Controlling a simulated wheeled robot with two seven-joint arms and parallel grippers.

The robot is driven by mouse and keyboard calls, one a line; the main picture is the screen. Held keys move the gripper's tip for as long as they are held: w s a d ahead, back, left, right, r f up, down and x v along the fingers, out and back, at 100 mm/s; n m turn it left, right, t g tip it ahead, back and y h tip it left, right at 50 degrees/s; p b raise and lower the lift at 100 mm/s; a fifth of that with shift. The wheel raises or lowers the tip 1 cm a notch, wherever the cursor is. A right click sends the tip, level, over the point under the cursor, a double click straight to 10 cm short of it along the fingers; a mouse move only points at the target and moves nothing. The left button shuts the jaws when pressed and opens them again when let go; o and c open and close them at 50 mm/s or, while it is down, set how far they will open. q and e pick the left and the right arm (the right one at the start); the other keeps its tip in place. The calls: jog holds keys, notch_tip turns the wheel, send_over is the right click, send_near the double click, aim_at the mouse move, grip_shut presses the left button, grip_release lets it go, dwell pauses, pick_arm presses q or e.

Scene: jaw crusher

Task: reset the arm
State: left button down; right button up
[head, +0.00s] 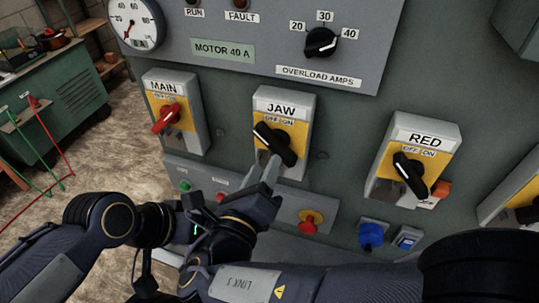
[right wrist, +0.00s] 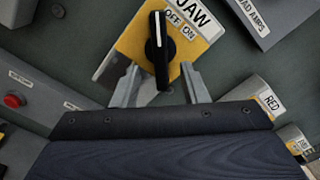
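The JAW switch (head: 283,112) is a grey box with a yellow plate and a black rotary handle (head: 275,145). The handle is tilted, its white-marked end up and left toward OFF. It also shows in the right wrist view (right wrist: 158,50). My right gripper (head: 268,172) is just below this handle. In the right wrist view its two fingers (right wrist: 160,84) are spread, one on each side of the handle's lower end, with gaps visible. It is open and holds nothing. An arm link comes in from the left in the head view, but I see no left gripper.
The MAIN switch (head: 170,112) with a red handle is to the left; the RED switch (head: 415,158) is to the right. Below are a red mushroom button (head: 309,222) and a blue plug (head: 371,235). Above is the overload dial (head: 320,42). A green bench (head: 50,100) stands far left.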

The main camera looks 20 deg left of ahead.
jog(key=shift+s, duration=0.6)
